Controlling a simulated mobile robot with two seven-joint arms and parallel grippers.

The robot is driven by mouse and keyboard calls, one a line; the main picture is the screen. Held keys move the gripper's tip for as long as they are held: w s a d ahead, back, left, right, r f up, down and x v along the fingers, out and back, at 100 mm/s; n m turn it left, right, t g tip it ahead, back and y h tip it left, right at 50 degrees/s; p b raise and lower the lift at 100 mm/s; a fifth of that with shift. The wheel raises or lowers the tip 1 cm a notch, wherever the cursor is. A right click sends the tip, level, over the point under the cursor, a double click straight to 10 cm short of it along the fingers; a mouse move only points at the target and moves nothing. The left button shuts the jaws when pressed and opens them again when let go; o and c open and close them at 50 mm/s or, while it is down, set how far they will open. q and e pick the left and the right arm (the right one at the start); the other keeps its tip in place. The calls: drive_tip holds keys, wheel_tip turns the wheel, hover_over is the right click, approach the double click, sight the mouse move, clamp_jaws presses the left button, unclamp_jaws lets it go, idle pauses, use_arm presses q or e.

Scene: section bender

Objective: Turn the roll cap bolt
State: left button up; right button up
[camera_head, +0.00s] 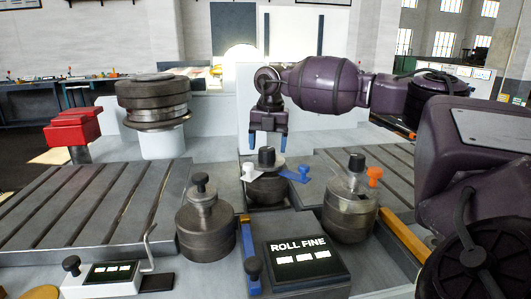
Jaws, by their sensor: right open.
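Three dark metal rolls stand on the machine: a left roll (206,230), a right roll (349,212) and a rear middle roll (267,188). Each has a black knob-like bolt on its cap: the left bolt (200,183), the right bolt (356,163) and the middle bolt (267,157). I cannot tell which one is the roll cap bolt. My right gripper (268,143) points down with its blue fingertips apart. It is open and empty, and appears just above or behind the middle bolt. My left gripper is out of view.
White and blue handles (300,174) sit beside the middle roll, and an orange knob (375,174) beside the right one. A ROLL FINE panel (298,262) is in front. A slotted bed (90,210) lies left. A red block (72,128) and dark discs (152,97) stand behind.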

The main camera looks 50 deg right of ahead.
drive_tip(key=shift+f, duration=1.05)
drive_tip(key=shift+c, duration=0.2)
drive_tip(key=c, duration=0.9)
